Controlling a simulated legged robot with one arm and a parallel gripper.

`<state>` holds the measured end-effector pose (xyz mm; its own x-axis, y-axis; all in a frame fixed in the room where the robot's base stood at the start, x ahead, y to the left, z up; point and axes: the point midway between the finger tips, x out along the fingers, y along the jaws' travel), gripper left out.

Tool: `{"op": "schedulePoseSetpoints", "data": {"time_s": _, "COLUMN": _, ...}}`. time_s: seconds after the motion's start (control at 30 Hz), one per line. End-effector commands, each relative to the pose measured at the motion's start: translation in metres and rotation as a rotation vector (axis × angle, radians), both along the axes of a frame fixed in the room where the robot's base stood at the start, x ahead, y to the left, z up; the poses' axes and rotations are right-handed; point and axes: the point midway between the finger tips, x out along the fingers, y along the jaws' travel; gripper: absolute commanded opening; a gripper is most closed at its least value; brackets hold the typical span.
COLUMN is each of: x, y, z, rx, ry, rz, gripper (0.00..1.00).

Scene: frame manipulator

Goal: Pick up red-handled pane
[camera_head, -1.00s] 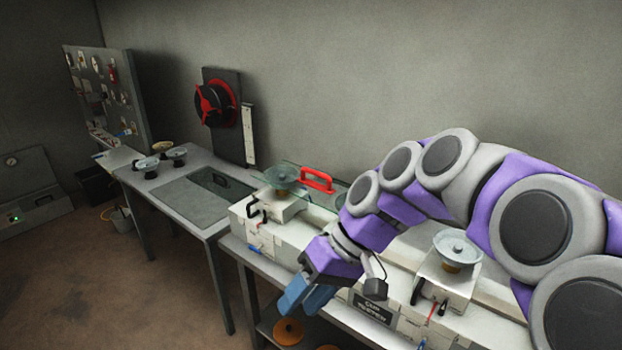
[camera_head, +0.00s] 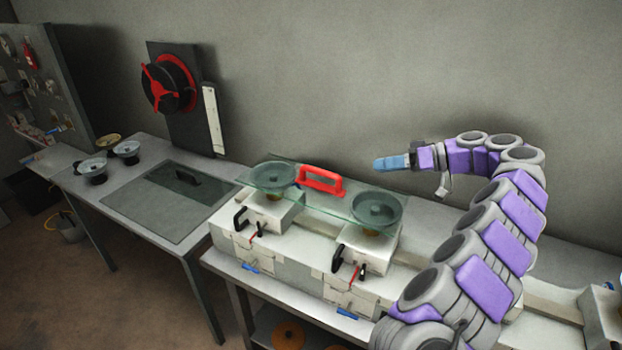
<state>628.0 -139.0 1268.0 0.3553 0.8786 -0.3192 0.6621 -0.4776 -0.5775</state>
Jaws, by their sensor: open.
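The red-handled pane (camera_head: 335,203) is a clear glass sheet lying across two round suction-cup holders on the white bench. Its red handle (camera_head: 321,180) stands up at the back middle of the glass. The left cup (camera_head: 275,176) and the right cup (camera_head: 377,208) show through the glass. My gripper (camera_head: 391,162), with blue fingers pointing left, is to the right of the red handle and apart from it. It appears level with or above the handle, and nothing shows between its fingers.
White blocks with black and red levers (camera_head: 352,270) carry the cups. A grey table (camera_head: 130,188) at left holds another pane with a dark handle (camera_head: 188,176) and several loose cups. A red wheel (camera_head: 168,84) is mounted on a dark panel behind.

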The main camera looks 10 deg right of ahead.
Motion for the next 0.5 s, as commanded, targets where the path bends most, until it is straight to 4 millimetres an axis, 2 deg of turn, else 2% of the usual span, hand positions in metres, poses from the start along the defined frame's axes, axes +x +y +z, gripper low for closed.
{"op": "schedulePoseSetpoints", "data": {"time_s": 0.07, "x": 0.001, "y": -0.012, "z": -0.006, "rx": -0.01, "ry": -0.015, "rz": -0.016, "gripper": 0.49}}
{"op": "schedulePoseSetpoints", "data": {"time_s": 0.17, "x": 0.003, "y": -0.011, "z": -0.009, "rx": -0.014, "ry": -0.026, "rz": -0.019, "gripper": 0.49}}
{"op": "schedulePoseSetpoints", "data": {"time_s": 0.5, "x": 0.027, "y": 0.053, "z": -0.028, "rx": -0.019, "ry": -0.023, "rz": -0.01, "gripper": 0.49}}
